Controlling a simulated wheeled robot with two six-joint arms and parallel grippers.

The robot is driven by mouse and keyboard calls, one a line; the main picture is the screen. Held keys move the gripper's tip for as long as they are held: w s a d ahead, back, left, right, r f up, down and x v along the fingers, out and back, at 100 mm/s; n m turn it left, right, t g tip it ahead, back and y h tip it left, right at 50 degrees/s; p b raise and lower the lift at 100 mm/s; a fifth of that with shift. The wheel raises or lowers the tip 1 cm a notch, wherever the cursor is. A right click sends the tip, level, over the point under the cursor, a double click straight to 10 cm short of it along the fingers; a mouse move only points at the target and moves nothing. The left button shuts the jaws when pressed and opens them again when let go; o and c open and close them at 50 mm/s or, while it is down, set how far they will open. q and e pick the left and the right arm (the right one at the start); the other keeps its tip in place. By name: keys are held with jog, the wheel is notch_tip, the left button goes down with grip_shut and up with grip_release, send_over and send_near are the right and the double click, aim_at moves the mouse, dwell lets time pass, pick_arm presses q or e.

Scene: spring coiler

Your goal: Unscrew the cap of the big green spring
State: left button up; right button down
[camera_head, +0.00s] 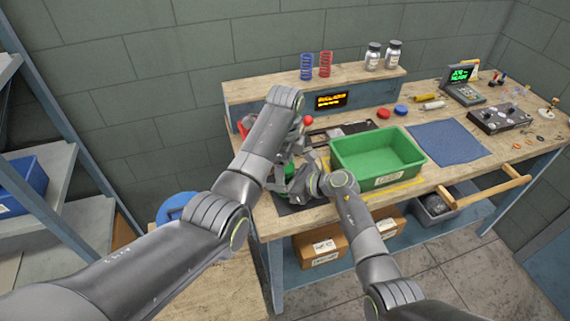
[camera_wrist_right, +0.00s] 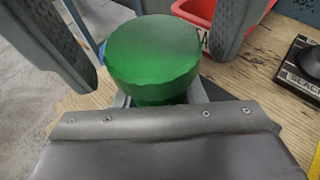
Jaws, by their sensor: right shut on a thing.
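The big green spring's green cap (camera_wrist_right: 153,55) is large and faceted at the middle of the right wrist view, facing the camera. In the head view only a little of the green spring (camera_head: 289,170) shows among my grippers. My right gripper (camera_head: 292,186) is shut on the spring below the cap; its grey fingers show low on both sides in the wrist view. My left gripper (camera_wrist_right: 156,64) has its two dark fingers apart, one on each side of the cap, with gaps between. The spring's lower body is hidden.
A green bin (camera_head: 378,158) stands right of my right gripper. A red bin (camera_wrist_right: 208,12) lies just behind the cap. A blue mat (camera_head: 448,142) is at the right. Blue (camera_head: 307,67) and red springs (camera_head: 326,64) stand on the back shelf.

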pick_arm(q)
jog(key=shift+r, duration=0.1)
notch_tip(320, 180, up, 4)
jog(key=shift+f, duration=0.1)
jog(key=shift+r, duration=0.25)
jog(key=shift+c, duration=0.3)
jog(key=shift+r, duration=0.1)
jog(key=shift+c, duration=1.2)
notch_tip(320, 180, up, 3)
jog(key=m, duration=0.6)
jog(key=shift+m, duration=0.3)
jog(key=shift+f, duration=3.85)
